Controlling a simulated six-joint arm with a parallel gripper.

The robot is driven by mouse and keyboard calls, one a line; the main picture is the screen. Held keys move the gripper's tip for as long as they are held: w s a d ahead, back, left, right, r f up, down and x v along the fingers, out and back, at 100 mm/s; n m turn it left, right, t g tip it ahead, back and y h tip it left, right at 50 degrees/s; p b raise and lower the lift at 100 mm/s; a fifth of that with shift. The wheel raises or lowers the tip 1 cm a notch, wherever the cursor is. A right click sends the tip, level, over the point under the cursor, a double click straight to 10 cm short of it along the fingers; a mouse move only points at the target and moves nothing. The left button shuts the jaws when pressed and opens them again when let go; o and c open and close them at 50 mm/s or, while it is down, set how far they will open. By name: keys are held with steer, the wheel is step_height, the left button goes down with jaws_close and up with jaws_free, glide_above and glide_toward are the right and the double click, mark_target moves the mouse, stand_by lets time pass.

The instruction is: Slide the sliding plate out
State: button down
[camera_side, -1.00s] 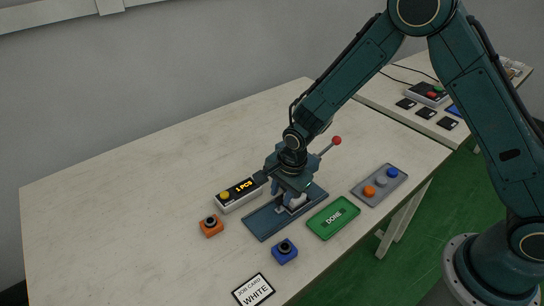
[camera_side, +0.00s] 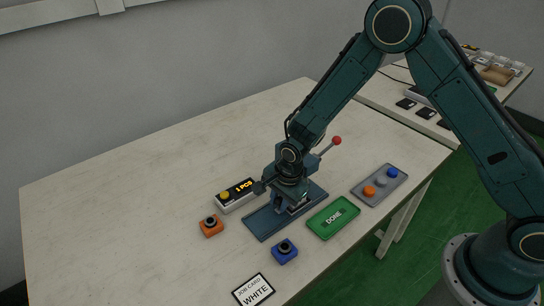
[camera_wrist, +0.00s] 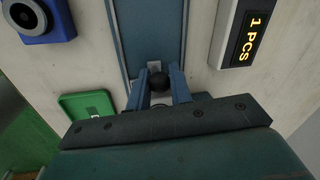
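In the side view the fingers (camera_side: 287,204) are partly hidden by the wrist.
An orange button box (camera_side: 211,226), a blue button box (camera_side: 285,252) and a counter reading "1 PCS" (camera_side: 238,194) stand close around the fixture. A green DONE pad (camera_side: 333,217), a grey three-button tray (camera_side: 380,184), a red-knobbed lever (camera_side: 336,141) and a WHITE job card (camera_side: 254,290) are nearby.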

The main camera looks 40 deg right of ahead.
steer(key=shift+a, duration=0.1)
steer(key=a, duration=0.8)
steer(key=shift+a, duration=0.2)
steer(key=c, duration=1.6)
jaws_free()
steer(key=shift+r, duration=0.2)
steer(key=shift+s+d+r, duration=0.1)
steer(key=shift+s+r, duration=0.35)
steer(key=shift+r, duration=1.75)
steer(key=shift+s+d+r, duration=0.15)
steer(key=shift+s+r, duration=0.25)
steer(key=shift+r, duration=1.8)
steer(key=shift+s+d+r, duration=0.1)
steer(key=shift+s+r, duration=0.35)
steer(key=shift+r, duration=1.75)
